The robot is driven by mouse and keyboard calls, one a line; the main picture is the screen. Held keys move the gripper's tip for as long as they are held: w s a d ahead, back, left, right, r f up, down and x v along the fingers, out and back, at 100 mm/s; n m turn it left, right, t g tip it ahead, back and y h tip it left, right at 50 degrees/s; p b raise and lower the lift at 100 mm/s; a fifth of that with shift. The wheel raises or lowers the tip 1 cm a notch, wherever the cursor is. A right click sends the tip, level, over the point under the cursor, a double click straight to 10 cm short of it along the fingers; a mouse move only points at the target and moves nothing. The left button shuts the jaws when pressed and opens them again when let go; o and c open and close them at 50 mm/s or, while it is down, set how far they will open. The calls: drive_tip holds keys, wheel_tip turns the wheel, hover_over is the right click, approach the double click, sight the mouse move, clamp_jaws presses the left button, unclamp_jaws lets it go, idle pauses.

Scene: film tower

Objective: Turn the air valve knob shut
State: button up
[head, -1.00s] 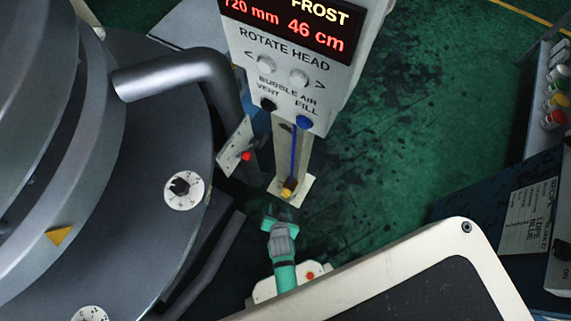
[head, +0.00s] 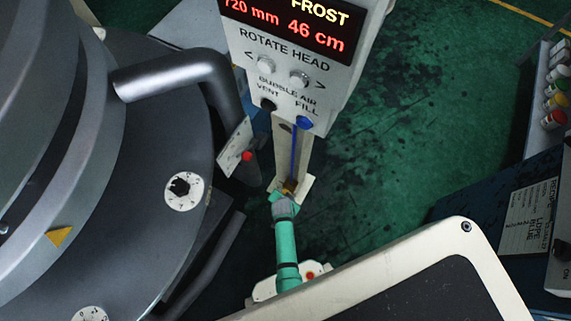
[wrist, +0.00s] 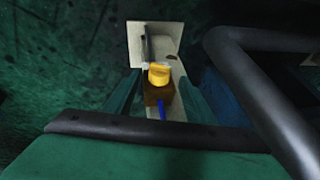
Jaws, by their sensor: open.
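The air valve knob (wrist: 159,73) is yellow and sits on a brass valve body (wrist: 158,95) with a blue hose (wrist: 162,112) running from it. In the head view the valve (head: 289,187) is at the foot of the cream post, partly hidden by my gripper. My gripper (head: 284,197) is teal and at the valve. In the wrist view my gripper (wrist: 159,88) is open, with one finger on each side of the valve and the knob between or just beyond the tips. I cannot tell whether either finger touches it.
A thick dark pipe (wrist: 262,85) bends close on the right in the wrist view. The control panel (head: 290,70) overhangs the valve. The large grey machine (head: 130,180) stands to the left. A cream-edged dark panel (head: 400,285) is at the front right. Green floor (head: 380,150) is clear to the right.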

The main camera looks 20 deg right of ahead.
drive_tip(key=shift+x, duration=2.05)
drive_tip(key=shift+w, duration=0.1)
drive_tip(key=c, duration=1)
